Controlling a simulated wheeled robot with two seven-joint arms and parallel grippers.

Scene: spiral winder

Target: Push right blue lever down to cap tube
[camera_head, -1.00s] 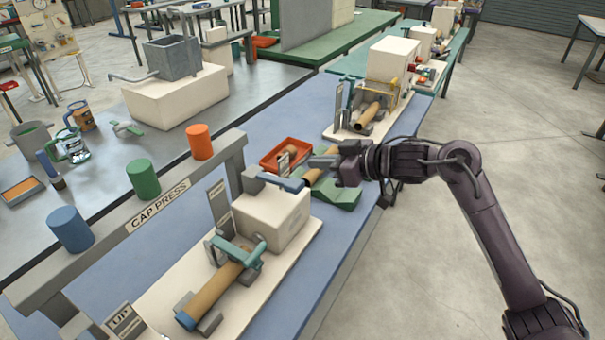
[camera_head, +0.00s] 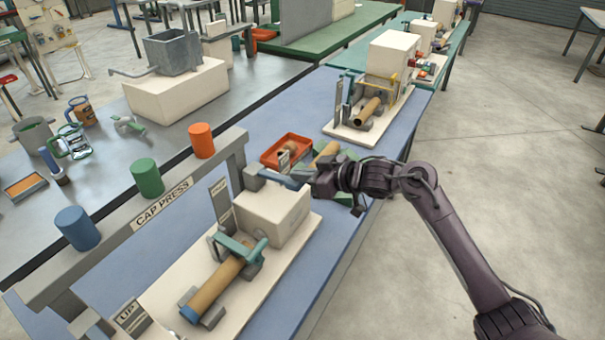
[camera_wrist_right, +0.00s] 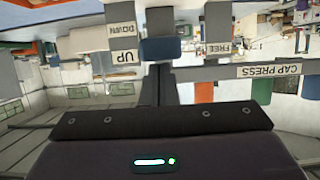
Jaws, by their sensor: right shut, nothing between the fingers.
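The right blue lever (camera_head: 276,179) sticks out from a grey pivot above the cream block of the cap press. My right gripper (camera_head: 304,179) is shut and empty, with its fingertips at the lever's outer end. Whether they touch it cannot be told. In the wrist view the shut fingers (camera_wrist_right: 162,85) point toward a blue block-like end (camera_wrist_right: 160,49), apparently the lever, between "UP" and "FREE" labels. The brown tube (camera_head: 219,284) lies in the press under a teal clamp (camera_head: 238,247), with blue at its near end. My left gripper is not in view.
The cap press frame (camera_head: 160,213) carries blue, green and red-orange cylinders on the left. An orange tray (camera_head: 286,151) and a green holder with a tube lie behind my gripper. Another press (camera_head: 368,115) stands farther back. The floor to the right is open.

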